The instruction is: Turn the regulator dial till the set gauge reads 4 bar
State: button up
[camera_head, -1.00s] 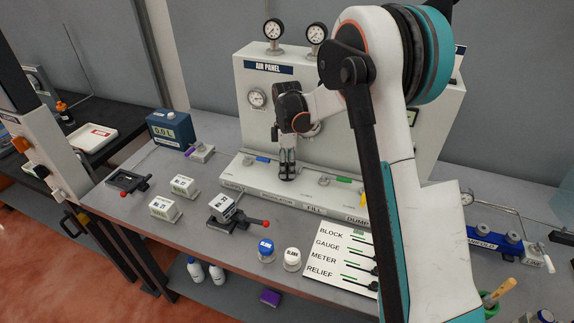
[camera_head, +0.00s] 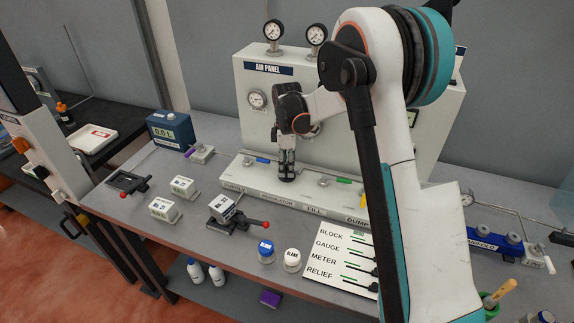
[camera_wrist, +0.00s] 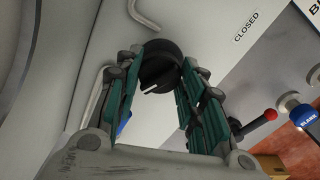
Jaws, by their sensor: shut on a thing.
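The air panel (camera_head: 420,120) is a white box with a sloped front base, and gauges sit on its top and face. The black regulator dial (camera_wrist: 160,65) shows in the wrist view, with a pale pointer mark on its face. My gripper (camera_wrist: 165,80) has its teal-padded fingers on either side of the dial and is shut on it.
Two small gauges (camera_head: 273,30) (camera_head: 316,34) stand on the panel's top. A blue handle (camera_head: 262,160) and a green handle (camera_head: 343,180) flank my gripper on the base. A red-knobbed clamp (camera_head: 240,218), two lidded jars and a label board (camera_head: 340,258) occupy the bench in front.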

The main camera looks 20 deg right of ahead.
jog(key=m, duration=0.6)
jog(key=shift+b, duration=0.3)
jog(key=m, duration=0.6)
dwell(0.4)
jog(key=o, duration=1)
jog(key=shift+o, duration=0.2)
jog(key=shift+r, duration=0.1)
notch_tip(320, 180, up, 12)
